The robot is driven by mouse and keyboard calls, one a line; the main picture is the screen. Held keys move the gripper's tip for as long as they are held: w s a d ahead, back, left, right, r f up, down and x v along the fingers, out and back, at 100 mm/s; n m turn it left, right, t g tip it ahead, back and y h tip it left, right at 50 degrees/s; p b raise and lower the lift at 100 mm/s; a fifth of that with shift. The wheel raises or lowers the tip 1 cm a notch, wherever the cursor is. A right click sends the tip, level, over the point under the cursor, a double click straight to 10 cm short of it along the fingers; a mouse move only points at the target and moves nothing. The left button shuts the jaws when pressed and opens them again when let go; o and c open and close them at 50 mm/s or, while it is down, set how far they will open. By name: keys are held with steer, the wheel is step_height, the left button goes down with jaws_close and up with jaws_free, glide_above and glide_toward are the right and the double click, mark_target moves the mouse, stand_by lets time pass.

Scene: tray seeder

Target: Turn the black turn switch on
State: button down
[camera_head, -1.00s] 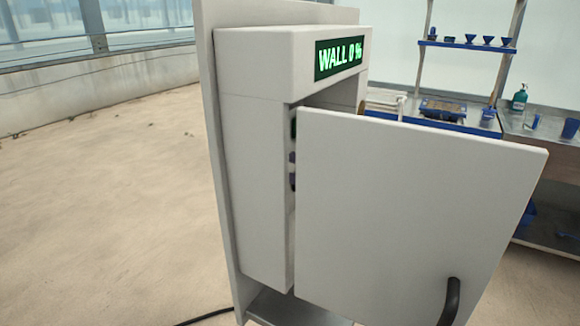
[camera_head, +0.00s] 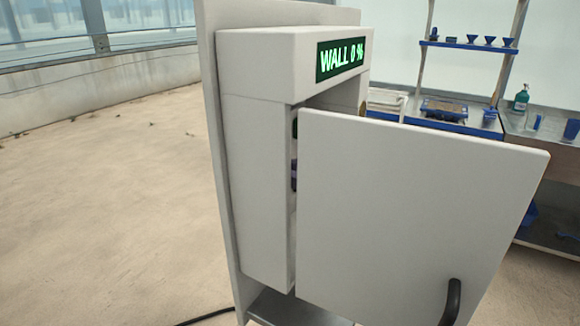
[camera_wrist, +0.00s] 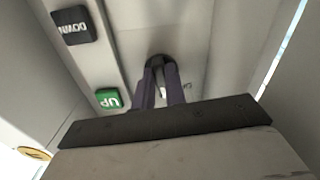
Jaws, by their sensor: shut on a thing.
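The black turn switch (camera_wrist: 160,61) is on the panel inside the cabinet, at the upper middle of the wrist view. My gripper (camera_wrist: 160,76) has both purple-grey fingers converging on the switch, shut on it with one finger at each side. Much of the switch is hidden between the fingertips, so its exact angle is hard to read. In the head view the open cabinet door (camera_head: 410,200) hides the switch and most of my gripper; only a small dark bit shows in the gap. The display (camera_head: 340,58) reads "WALL 0 %".
A black DOWN button (camera_wrist: 74,25) and a green UP button (camera_wrist: 109,98) are left of my gripper. A yellow round part (camera_wrist: 34,154) shows at lower left. The cabinet walls (camera_head: 258,190) and door leave narrow room around my arm.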

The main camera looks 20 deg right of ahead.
steer(key=shift+m, duration=0.6)
steer(key=c, duration=1.4)
jaws_free()
steer(key=shift+c, duration=0.2)
steer(key=shift+s, duration=0.15)
steer(key=b+v, duration=0.2)
steer(key=v, duration=1.1)
steer(key=shift+s+d+b, duration=0.2)
steer(key=shift+b, duration=0.2)
